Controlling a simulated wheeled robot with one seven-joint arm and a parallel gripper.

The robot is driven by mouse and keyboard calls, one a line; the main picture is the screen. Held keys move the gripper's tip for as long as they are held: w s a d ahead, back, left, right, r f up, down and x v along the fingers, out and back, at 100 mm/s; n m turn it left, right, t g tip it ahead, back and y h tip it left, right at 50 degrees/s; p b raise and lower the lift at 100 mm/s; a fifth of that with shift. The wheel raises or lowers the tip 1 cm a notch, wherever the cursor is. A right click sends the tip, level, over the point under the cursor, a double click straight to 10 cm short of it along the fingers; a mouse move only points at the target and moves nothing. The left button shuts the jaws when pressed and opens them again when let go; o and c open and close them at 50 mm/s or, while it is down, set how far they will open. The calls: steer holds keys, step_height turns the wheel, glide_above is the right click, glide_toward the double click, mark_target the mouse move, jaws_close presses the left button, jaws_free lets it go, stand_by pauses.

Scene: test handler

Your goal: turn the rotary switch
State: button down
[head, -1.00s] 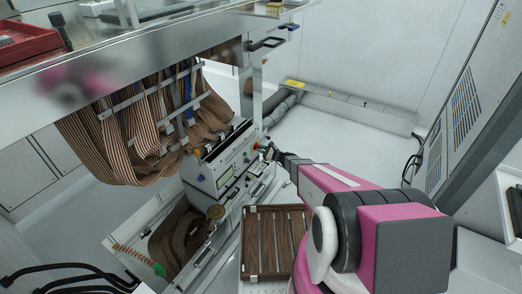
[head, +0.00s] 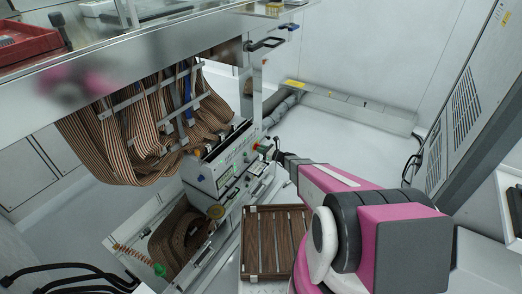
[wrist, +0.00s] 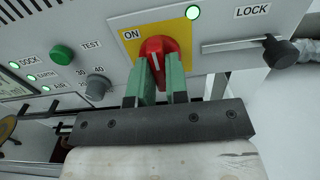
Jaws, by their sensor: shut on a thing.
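The rotary switch is a red knob (wrist: 153,45) with a pale pointer line, on a yellow plate (wrist: 186,51) marked ON, seen in the wrist view. Its pointer line is close to upright in the picture. My gripper (wrist: 161,72) has its two green fingers on either side of the knob and is shut on it. The fingers hide the knob's lower sides. In the head view my gripper (head: 273,151) is at the right end of the grey control box (head: 228,165), and the knob is too small to make out clearly.
Right of the switch is a LOCK lever (wrist: 280,51) with a black knob. To the left are a green TEST button (wrist: 62,55), a small grey dial (wrist: 97,87) and lit green lamps. Striped ribbon cables (head: 110,140) hang left of the box. A brown slatted panel (head: 274,240) lies below.

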steer(key=c, duration=1.1)
jaws_free()
steer(key=v, duration=1.1)
steer(key=shift+a, duration=0.1)
